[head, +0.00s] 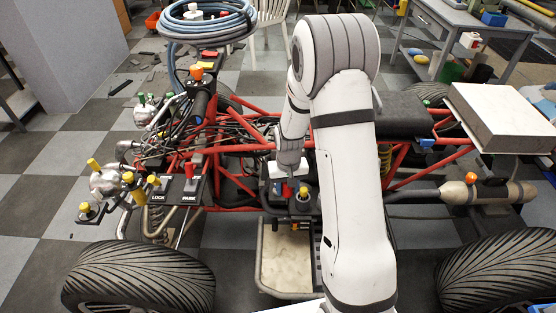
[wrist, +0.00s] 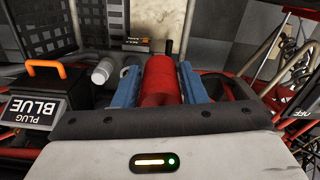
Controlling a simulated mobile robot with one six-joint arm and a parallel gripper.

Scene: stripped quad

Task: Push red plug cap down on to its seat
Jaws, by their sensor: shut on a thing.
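The red plug cap (wrist: 160,76) is a red cylinder standing between the two blue fingers of my gripper (wrist: 160,88) in the wrist view. The fingers press on its left and right sides, so my gripper is shut on it. Its lower end is hidden behind the gripper body, and I cannot tell whether it touches a seat. I cannot make out the seat in either view. In the head view my gripper (head: 288,183) points down at the middle of the quad, partly covered by my arm.
A black box labelled PLUG BLUE (wrist: 35,108) with an orange handle stands left of my gripper in the wrist view, near a white cylinder (wrist: 103,71). A yellow-topped knob (head: 303,193) stands close beside my gripper. Red frame tubes (head: 400,168) surround the area.

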